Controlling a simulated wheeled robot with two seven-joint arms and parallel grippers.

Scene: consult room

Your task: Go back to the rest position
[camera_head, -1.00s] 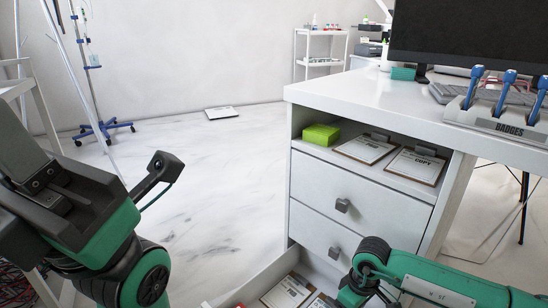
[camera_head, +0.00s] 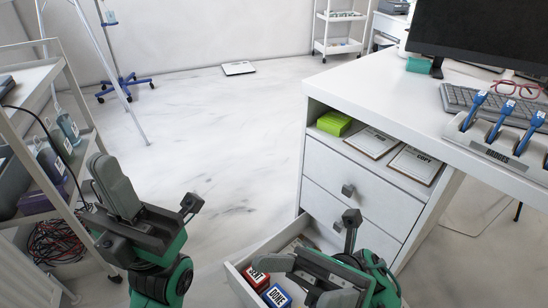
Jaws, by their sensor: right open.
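My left gripper (camera_head: 115,187) hangs in the lower left, over the floor beside the white cart. Its dark finger pads point up and overlap, so its opening cannot be made out. My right gripper (camera_head: 305,282) is at the bottom centre, open, over the open bottom drawer (camera_head: 238,284). Its jaws are empty, and it hides part of the drawer. A red item (camera_head: 256,276) and a blue item marked DONE (camera_head: 277,296) lie in the drawer, left of the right gripper.
The white desk (camera_head: 385,95) fills the right, with a monitor, keyboard and badge holder (camera_head: 493,143) on top. Its shelf holds a green box (camera_head: 334,123) and two clipboards. A white cart (camera_head: 70,95) stands at left. A flat scale (camera_head: 238,68) lies on otherwise clear floor.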

